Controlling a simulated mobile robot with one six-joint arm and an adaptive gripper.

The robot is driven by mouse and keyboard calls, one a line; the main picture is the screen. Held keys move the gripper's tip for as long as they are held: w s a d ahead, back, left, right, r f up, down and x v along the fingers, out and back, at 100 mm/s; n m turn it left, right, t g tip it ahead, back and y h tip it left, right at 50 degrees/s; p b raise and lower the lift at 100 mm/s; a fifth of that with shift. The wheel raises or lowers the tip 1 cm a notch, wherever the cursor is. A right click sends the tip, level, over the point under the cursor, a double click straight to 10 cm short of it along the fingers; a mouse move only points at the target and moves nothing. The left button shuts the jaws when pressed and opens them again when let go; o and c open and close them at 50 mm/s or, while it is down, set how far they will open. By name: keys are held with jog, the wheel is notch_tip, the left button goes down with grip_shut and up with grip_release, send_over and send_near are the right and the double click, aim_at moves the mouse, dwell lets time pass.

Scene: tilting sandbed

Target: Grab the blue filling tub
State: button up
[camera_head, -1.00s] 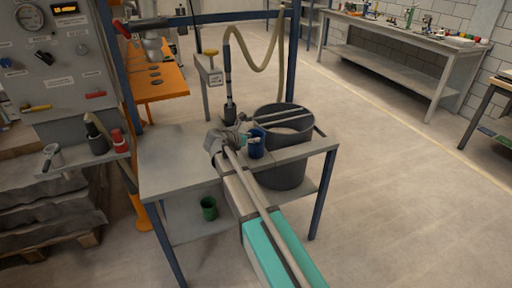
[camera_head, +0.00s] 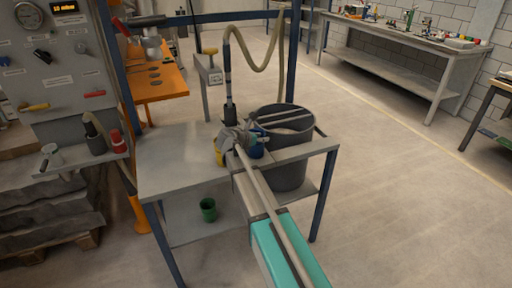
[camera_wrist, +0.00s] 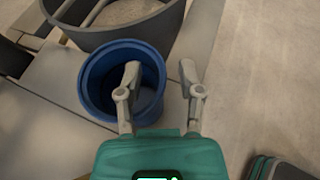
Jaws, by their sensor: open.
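The blue filling tub (camera_head: 259,152) stands on the grey bench beside the large dark bucket, partly hidden by my gripper in the head view. In the wrist view the tub (camera_wrist: 88,88) shows as a round, open, seemingly empty vessel. My gripper (camera_wrist: 160,72) is open in the wrist view. Its left finger overlaps the tub's opening and its right finger is beyond the tub's right side, so the right wall lies between them in the picture. I cannot tell whether either finger touches it. My gripper (camera_head: 243,138) also shows in the head view.
The large dark bucket (camera_head: 288,172) with bars across its top stands right behind the tub. A yellow object (camera_head: 219,157) is left of my gripper. A green tub (camera_head: 208,210) sits on the lower shelf. The left benchtop (camera_head: 170,165) is clear.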

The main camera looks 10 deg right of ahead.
grip_shut()
jog(key=shift+r, duration=0.1)
dwell(0.7)
notch_tip(320, 180, up, 2)
jog(key=p, duration=0.2)
jog(key=shift+r+p, duration=0.25)
jog(key=shift+p, duration=0.05)
jog(key=s+a+r+p, duration=0.1)
jog(key=s+r+p, duration=0.9)
jog(key=s, duration=0.4)
jog(key=shift+a+r, duration=0.15)
